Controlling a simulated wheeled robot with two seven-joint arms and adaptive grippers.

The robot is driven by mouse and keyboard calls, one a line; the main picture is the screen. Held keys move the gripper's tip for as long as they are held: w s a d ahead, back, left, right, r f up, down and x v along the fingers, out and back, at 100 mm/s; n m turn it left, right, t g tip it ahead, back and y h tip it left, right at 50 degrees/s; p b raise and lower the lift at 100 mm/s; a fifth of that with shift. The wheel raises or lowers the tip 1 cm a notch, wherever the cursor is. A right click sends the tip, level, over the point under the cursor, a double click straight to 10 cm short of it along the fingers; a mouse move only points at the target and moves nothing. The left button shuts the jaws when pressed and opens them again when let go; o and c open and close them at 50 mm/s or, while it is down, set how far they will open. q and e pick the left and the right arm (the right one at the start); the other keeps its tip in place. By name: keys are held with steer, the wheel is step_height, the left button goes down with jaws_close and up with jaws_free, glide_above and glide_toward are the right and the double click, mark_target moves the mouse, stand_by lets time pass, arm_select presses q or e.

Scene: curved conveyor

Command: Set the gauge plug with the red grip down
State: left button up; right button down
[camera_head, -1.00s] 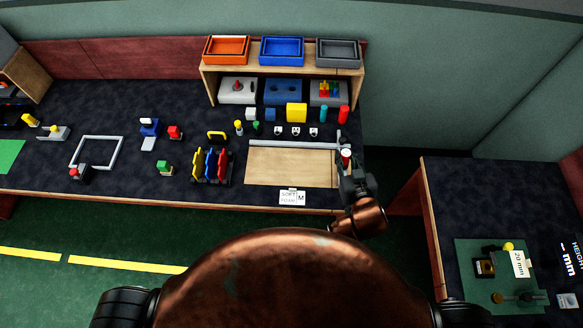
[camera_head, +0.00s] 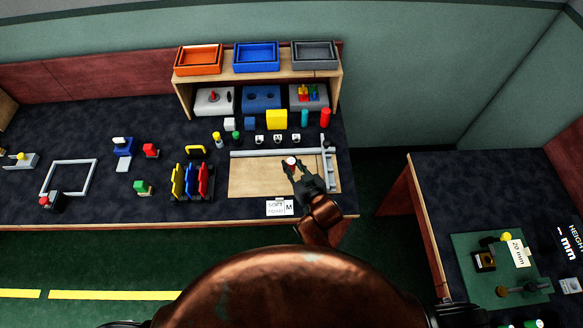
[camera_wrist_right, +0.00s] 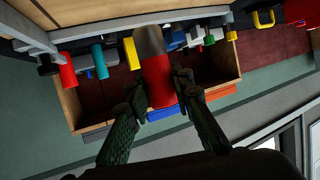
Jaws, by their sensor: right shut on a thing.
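The gauge plug with the red grip (camera_head: 291,161) is in my right gripper (camera_head: 299,171). In the head view its pale end faces up, over the wooden board (camera_head: 247,179) with grey rails. I cannot tell whether it touches the board. In the right wrist view the red grip (camera_wrist_right: 158,82) sits between both fingers of my right gripper (camera_wrist_right: 159,97), with a grey end beyond it. My left gripper is not in view.
Grey rails (camera_head: 326,157) edge the board at the back and right. A card (camera_head: 280,207) lies in front of it. Several small blocks and pegs stand behind, below a shelf (camera_head: 186,93) with trays. A rack with yellow, blue and red plates (camera_head: 190,181) stands left.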

mark_target(292, 167)
steer(key=w+f, duration=0.3)
steer(key=shift+f+b, duration=0.25)
steer(key=shift+b, duration=0.15)
step_height(292, 167, down, 3)
steer(key=shift+d+r+b, duration=0.1)
steer(key=shift+b, duration=0.25)
steer(key=shift+s, duration=0.1)
steer(key=c, duration=1.7)
jaws_free()
